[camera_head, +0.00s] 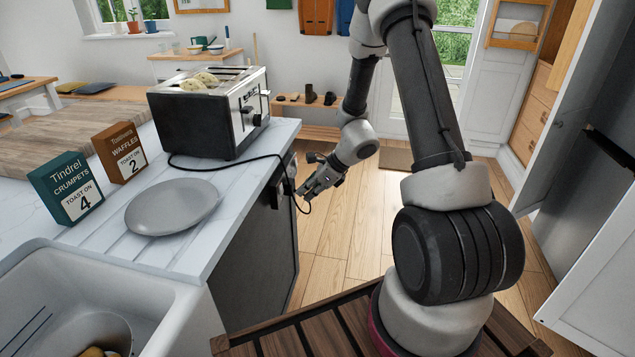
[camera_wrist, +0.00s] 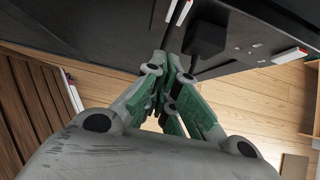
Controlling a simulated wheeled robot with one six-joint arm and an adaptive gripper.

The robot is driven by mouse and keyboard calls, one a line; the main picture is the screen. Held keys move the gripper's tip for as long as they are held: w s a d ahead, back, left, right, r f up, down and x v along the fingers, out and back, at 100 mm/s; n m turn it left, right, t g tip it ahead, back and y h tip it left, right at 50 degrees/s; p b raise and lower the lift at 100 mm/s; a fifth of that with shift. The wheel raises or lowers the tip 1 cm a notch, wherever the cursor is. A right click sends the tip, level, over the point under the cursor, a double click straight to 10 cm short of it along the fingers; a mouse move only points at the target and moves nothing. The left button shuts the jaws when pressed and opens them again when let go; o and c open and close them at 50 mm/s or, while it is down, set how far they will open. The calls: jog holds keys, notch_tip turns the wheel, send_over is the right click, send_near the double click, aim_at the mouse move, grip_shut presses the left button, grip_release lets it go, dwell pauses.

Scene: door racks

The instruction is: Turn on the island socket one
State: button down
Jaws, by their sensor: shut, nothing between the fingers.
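The island's dark end panel (camera_head: 255,235) carries a dark socket (camera_head: 278,190), partly hidden by the toaster cable in the head view. In the wrist view a black plug (camera_wrist: 205,38) sits in the panel. White switches with red marks (camera_wrist: 183,12) show just left of the plug, and another white and red switch (camera_wrist: 291,55) lies farther right. I cannot tell which is socket one or whether any switch is on. My gripper (camera_head: 304,192) is shut and empty beside the panel. In the wrist view its fingertips (camera_wrist: 174,58) are just below the left switches; contact is unclear.
A toaster (camera_head: 215,108) with bread stands on the island worktop (camera_head: 225,185), its black cable (camera_head: 215,168) hanging over the edge near my gripper. A grey plate (camera_head: 172,206) and two toast-setting boxes stand nearby. Wooden floor (camera_head: 340,235) is clear beside the island.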

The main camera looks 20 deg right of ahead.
aim_at(292, 187)
jog(key=shift+w+a+f, duration=0.15)
jog(key=shift+w+a, duration=0.45)
jog(key=shift+a, duration=0.25)
jog(key=shift+w+a+f, duration=0.15)
jog(key=shift+w+a, duration=0.45)
jog(key=shift+a, duration=0.2)
jog(key=shift+w+a+f, duration=0.15)
jog(key=shift+a, duration=0.1)
jog(key=shift+r, duration=0.2)
jog(key=shift+r, duration=0.7)
